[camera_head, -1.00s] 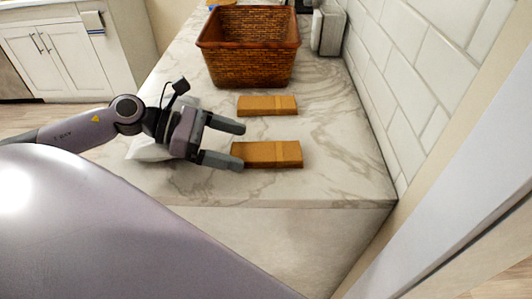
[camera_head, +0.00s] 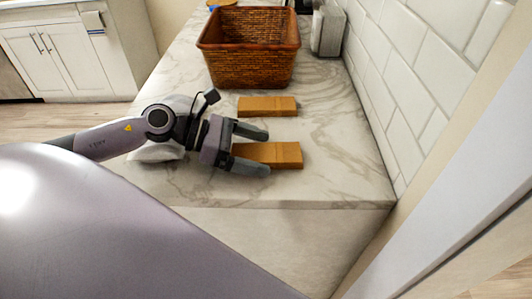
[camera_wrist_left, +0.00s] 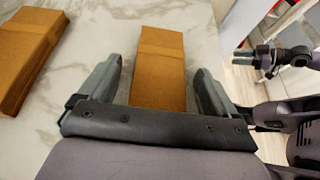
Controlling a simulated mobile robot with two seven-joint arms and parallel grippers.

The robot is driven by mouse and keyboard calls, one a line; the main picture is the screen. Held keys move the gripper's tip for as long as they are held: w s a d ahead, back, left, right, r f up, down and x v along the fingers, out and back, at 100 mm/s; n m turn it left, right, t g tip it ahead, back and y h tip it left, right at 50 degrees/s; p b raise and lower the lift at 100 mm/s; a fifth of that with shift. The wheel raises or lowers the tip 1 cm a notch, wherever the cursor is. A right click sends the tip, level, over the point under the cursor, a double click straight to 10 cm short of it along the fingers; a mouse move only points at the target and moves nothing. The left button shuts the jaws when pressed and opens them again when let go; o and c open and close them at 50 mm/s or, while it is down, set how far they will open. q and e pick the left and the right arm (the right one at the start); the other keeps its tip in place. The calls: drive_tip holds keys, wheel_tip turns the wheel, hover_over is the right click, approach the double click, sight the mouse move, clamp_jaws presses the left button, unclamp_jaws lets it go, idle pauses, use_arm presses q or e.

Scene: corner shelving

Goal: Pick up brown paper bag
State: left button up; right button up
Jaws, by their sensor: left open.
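Two flat brown paper bags lie on the marble counter. The nearer bag (camera_head: 285,154) has its left end between the open fingers of my left gripper (camera_head: 262,149). In the left wrist view this bag (camera_wrist_left: 162,60) lies between the two fingers, with a gap on each side; its near end is hidden behind the gripper body. The gripper (camera_wrist_left: 160,85) is empty. The farther bag (camera_head: 266,106) lies just beyond the upper finger in the head view, and it shows at the left of the wrist view (camera_wrist_left: 32,45).
A brown wicker basket (camera_head: 250,62) stands farther back on the counter (camera_head: 330,180). A white tiled wall (camera_head: 425,70) bounds the right side. A white object (camera_head: 157,153) lies partly hidden under my left wrist. The counter's front right is clear.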

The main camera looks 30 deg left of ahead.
use_arm(q)
drive_tip(key=c, duration=1)
drive_tip(key=shift+c, duration=0.3)
drive_tip(key=shift+r, duration=0.15)
